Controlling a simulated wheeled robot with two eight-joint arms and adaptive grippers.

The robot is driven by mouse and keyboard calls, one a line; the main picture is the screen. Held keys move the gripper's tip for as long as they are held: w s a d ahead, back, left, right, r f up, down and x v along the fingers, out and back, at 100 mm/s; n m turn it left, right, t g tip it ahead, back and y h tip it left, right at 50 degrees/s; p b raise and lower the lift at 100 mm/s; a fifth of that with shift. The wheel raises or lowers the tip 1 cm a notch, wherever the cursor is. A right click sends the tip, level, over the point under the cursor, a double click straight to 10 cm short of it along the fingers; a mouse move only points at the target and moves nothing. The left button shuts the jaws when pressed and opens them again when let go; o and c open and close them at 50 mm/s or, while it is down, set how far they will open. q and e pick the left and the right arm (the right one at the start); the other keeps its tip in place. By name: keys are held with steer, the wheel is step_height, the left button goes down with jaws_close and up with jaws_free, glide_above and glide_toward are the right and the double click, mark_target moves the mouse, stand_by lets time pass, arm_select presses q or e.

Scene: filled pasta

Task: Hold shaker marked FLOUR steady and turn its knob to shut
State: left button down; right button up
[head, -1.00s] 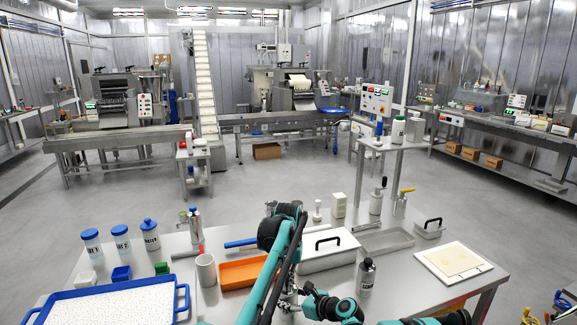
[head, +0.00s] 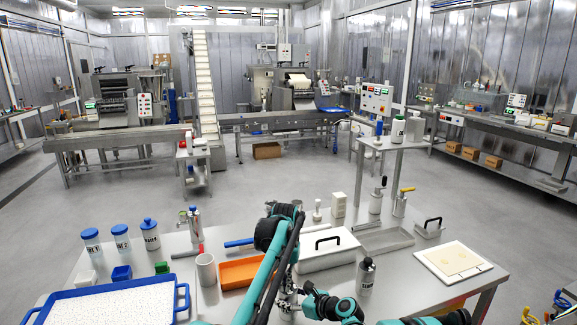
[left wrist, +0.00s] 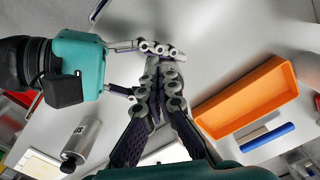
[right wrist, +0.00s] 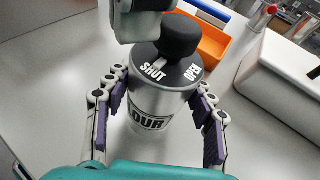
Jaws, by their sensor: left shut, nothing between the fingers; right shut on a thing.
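The steel shaker (right wrist: 152,108) shows in the right wrist view with part of its FLOUR label; it stands roughly upright. My right gripper (right wrist: 155,98) is shut around its sides, one finger on each side. Its dark lid reads SHUT and OPEN, with a round black knob (right wrist: 180,36) on top. A light pointer by the knob lies close to SHUT; its far end is partly hidden. Part of my left gripper (right wrist: 140,22) is above the lid, beside the knob and overlapping its left side. In the left wrist view my left gripper (left wrist: 158,62) has its fingers together, empty.
An orange tray (head: 240,272) and a white lidded box (head: 326,255) stand behind the grippers. Another steel bottle (head: 366,278) stands to the right, also in the left wrist view (left wrist: 85,140). A blue-rimmed tray (head: 60,296) lies at left.

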mark_target(285, 295)
arm_select(q)
step_height(285, 295, up, 6)
stand_by(0.5)
arm_select(e)
steer(key=o, duration=1.5)
steer(key=shift+o, duration=0.2)
steer(key=shift+d, duration=0.15)
